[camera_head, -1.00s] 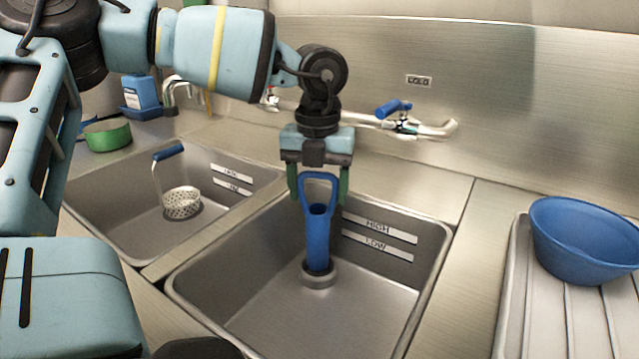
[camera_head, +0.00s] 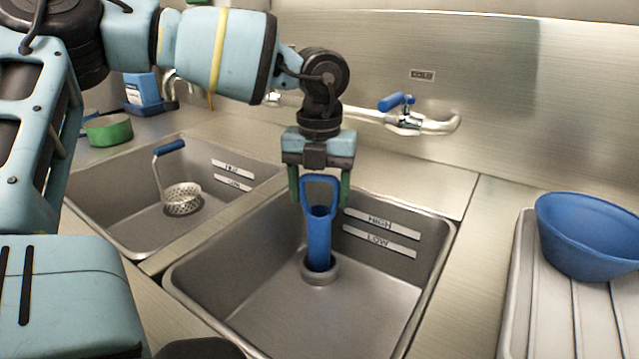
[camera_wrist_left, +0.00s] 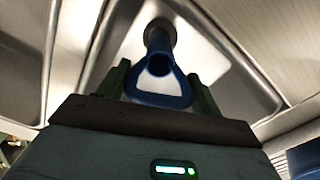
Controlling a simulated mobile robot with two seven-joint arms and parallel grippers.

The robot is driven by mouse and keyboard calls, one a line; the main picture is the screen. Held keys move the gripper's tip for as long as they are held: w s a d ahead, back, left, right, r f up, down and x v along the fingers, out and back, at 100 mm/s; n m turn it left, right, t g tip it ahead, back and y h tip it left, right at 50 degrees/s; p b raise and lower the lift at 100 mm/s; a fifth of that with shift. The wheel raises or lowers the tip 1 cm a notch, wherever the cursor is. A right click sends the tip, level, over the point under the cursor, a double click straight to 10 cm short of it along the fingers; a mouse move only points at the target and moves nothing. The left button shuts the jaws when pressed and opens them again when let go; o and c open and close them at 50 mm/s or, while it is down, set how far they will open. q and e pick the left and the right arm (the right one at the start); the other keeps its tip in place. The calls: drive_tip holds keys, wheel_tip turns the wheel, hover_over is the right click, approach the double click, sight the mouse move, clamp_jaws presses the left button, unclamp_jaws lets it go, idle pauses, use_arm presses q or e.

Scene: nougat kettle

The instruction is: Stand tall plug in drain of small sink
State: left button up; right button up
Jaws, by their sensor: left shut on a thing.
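The tall blue plug (camera_head: 318,240) stands upright in the right-hand sink (camera_head: 375,315), its lower end inside the round grey drain ring (camera_head: 319,279). Its top is a loop handle. My left gripper (camera_head: 320,194) points down from above and is shut on the loop handle, a green finger on each side. In the left wrist view the loop lies between the fingers (camera_wrist_left: 160,92), and the plug (camera_wrist_left: 159,42) runs down to the drain. How deep its end sits inside the ring is hidden. My right gripper is not in view.
The left-hand sink (camera_head: 120,225) holds a perforated strainer (camera_head: 183,200) with a blue-handled stem. A tap with a blue lever (camera_head: 396,102) is on the back wall. A blue bowl (camera_head: 590,240) stands on the ribbed drainboard (camera_head: 555,325) at right. A green round container (camera_head: 108,131) is at far left.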

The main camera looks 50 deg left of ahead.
use_arm(q)
drive_tip(key=shift+f+b, duration=0.35)
drive_tip(key=shift+f, duration=0.15)
drive_tip(key=o, duration=1.5)
drive_tip(key=shift+r+p, duration=0.55)
drive_tip(key=shift+r, duration=3.4)
